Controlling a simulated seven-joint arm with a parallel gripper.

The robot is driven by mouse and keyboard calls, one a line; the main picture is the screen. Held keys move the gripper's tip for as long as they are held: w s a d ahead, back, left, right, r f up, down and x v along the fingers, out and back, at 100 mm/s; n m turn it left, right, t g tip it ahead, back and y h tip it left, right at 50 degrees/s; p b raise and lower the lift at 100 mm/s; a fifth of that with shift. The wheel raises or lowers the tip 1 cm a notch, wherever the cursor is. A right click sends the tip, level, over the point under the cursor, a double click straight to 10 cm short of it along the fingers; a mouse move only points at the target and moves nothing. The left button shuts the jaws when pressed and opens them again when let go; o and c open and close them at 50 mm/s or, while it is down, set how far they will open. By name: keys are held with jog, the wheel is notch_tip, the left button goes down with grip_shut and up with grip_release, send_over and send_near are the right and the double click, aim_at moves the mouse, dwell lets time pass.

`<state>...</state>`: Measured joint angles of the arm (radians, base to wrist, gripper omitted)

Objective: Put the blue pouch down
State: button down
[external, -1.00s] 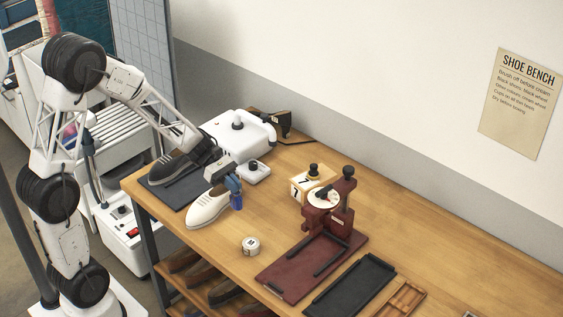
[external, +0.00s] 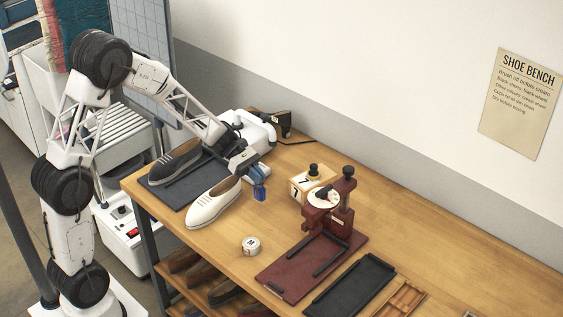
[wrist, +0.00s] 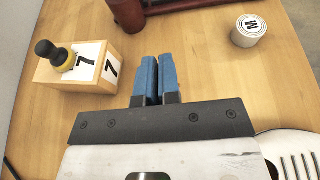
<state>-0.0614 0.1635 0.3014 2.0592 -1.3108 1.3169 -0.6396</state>
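My gripper (external: 261,178) hangs over the wooden bench, right of the white shoe, with its blue-grey fingers pointing down. No other blue pouch shows on the bench.
A wooden block numbered 7 (external: 302,190) stands right of my gripper, beside a dark red press (external: 328,220). A white shoe (external: 213,205) and a dark shoe (external: 175,162) are to the left. A round tin (external: 251,246) stands in front; bare wood surrounds it.

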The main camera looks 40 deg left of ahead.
jog(key=shift+f, duration=1.75)
jog(key=shift+f, duration=0.15)
jog(key=c, duration=1.3)
grip_release()
jog(key=shift+c, duration=0.2)
jog(key=shift+a+r, duration=0.15)
jog(key=shift+r, duration=0.05)
jog(key=v, duration=1.1)
jog(key=shift+a+r, duration=0.15)
jog(key=shift+a, duration=0.2)
